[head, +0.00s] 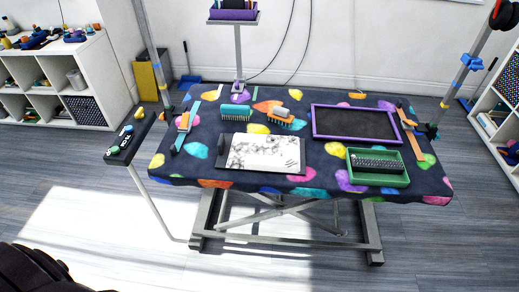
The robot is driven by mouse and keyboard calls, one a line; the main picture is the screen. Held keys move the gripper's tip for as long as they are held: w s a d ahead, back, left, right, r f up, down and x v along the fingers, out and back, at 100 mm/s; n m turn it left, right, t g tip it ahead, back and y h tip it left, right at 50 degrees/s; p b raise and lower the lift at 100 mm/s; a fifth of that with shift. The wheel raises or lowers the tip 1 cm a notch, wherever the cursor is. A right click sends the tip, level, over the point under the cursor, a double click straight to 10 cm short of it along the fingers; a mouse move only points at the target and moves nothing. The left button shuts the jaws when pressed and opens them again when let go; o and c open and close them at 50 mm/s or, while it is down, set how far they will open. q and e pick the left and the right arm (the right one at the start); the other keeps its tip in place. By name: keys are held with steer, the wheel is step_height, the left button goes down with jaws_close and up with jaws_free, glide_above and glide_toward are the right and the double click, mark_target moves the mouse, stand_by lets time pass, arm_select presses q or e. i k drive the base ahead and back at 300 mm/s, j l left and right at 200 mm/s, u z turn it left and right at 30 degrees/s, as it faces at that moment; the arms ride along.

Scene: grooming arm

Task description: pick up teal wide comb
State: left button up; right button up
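A small teal toothed piece (235,112), which looks like the teal wide comb, lies on the grooming table (205,184) at its back left. Its teeth point toward the front edge, and it is too small to make out in detail. Nothing covers it. Neither of my grippers shows in the head view. A dark ridged part at the bottom left corner looks like part of my own arm, with no fingers visible.
An orange brush (281,121) lies right of the teal piece. A marbled board (262,153) is in front, a purple-rimmed tray (356,107) to the right, and a green tray (376,179) at front right. Upright poles flank the table. A dark side shelf (131,136) stands left.

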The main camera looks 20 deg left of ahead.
mark_target(228, 110)
steer(key=i+j+u, duration=0.25)
steer(key=i, duration=0.15)
steer(key=i+j+u, duration=0.25)
steer(key=i, duration=0.15)
steer(key=l, duration=0.1)
